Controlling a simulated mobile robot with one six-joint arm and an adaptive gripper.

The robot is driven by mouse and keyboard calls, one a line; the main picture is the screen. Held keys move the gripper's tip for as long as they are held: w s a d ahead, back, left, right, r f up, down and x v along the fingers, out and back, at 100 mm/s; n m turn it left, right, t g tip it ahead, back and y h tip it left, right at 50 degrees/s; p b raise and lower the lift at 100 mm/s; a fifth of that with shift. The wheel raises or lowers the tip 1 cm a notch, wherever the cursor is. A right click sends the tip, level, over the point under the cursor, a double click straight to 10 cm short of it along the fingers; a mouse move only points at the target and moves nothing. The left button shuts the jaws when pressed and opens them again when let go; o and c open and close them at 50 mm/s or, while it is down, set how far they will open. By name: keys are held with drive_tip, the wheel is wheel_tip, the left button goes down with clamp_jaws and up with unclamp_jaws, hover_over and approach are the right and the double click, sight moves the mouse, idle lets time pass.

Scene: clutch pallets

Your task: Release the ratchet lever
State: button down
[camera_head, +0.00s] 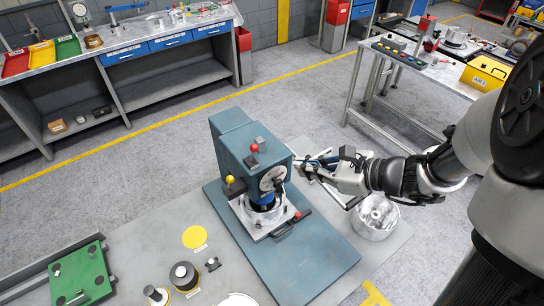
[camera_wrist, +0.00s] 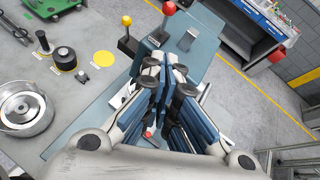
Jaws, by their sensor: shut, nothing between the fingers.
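A blue press (camera_head: 232,140) stands on the bench, with a round white dial (camera_head: 272,179) on its face. A red-ball lever (camera_head: 254,149) stands upright on it and also shows in the wrist view (camera_wrist: 169,9). A yellow-ball lever (camera_head: 230,180) rises from a black block at its left side; it shows in the wrist view too (camera_wrist: 126,20). I cannot tell which is the ratchet lever. A silver clutch part (camera_head: 258,218) sits under the press head. My gripper (camera_head: 300,165) is shut and empty, right of the press near the dial. In the wrist view its closed fingers (camera_wrist: 174,76) hide part of the press.
A black handle with a red tip (camera_head: 290,226) lies low at the press base. A silver drum (camera_head: 376,218) stands right of the press, below my arm. A yellow disc (camera_head: 194,237) and black cylinder (camera_head: 184,275) are at front left. A table (camera_head: 440,75) stands behind right.

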drive_tip(key=w+a+f, duration=0.1)
drive_tip(key=w+a, duration=0.4)
drive_tip(key=a, duration=0.3)
drive_tip(key=shift+f, duration=0.4)
drive_tip(key=shift+a+r+p, duration=0.15)
drive_tip(key=shift+p, duration=0.4)
drive_tip(key=shift+w+r+p, duration=0.1)
drive_tip(key=shift+w+p, duration=0.1)
drive_tip(key=shift+p, duration=0.45)
